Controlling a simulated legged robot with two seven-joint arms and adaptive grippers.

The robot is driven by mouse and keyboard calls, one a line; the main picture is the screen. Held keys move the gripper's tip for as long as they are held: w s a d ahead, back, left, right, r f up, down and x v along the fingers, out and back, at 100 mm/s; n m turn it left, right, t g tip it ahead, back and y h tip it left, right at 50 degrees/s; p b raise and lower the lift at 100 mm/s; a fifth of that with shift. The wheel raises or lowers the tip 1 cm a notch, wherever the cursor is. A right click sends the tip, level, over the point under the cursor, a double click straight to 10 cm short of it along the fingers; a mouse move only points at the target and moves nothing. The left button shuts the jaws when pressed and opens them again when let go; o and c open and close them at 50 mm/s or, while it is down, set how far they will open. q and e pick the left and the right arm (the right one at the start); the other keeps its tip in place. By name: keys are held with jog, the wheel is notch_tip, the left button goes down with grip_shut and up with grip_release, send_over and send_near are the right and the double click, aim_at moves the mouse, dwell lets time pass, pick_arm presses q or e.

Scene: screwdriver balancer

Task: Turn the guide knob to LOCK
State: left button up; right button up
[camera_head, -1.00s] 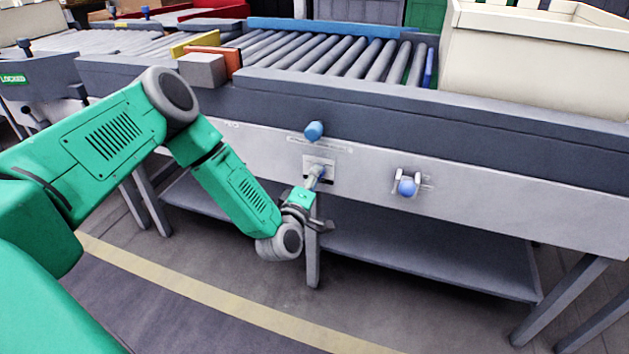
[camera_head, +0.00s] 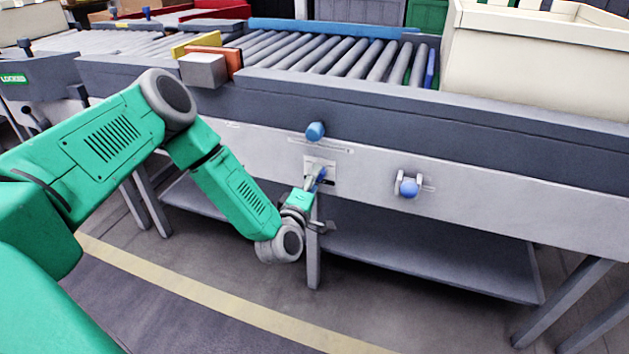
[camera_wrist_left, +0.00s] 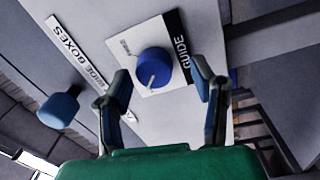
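The guide knob (camera_wrist_left: 153,68) is a round blue dial with a white pointer line, on a white plate (camera_wrist_left: 152,40) with a black strip reading GUIDE. In the left wrist view its pointer aims toward the bottom of the picture; the small plate lettering is hard to read. My left gripper (camera_wrist_left: 162,88) is open, with one finger on each side of the knob and visible gaps. In the head view the left gripper (camera_head: 315,182) is at the plate on the grey front panel, mostly hiding the knob. My right gripper is not in view.
Another blue knob (camera_head: 315,130) sits above the plate, near a label strip. A blue-ended clamp (camera_head: 408,187) is to the right on the panel.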

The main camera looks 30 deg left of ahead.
pick_arm(q)
jog(key=shift+s, duration=0.1)
jog(key=v, duration=1.1)
jog(key=shift+s, duration=0.35)
jog(key=shift+d+f, duration=0.1)
jog(key=shift+f, duration=0.05)
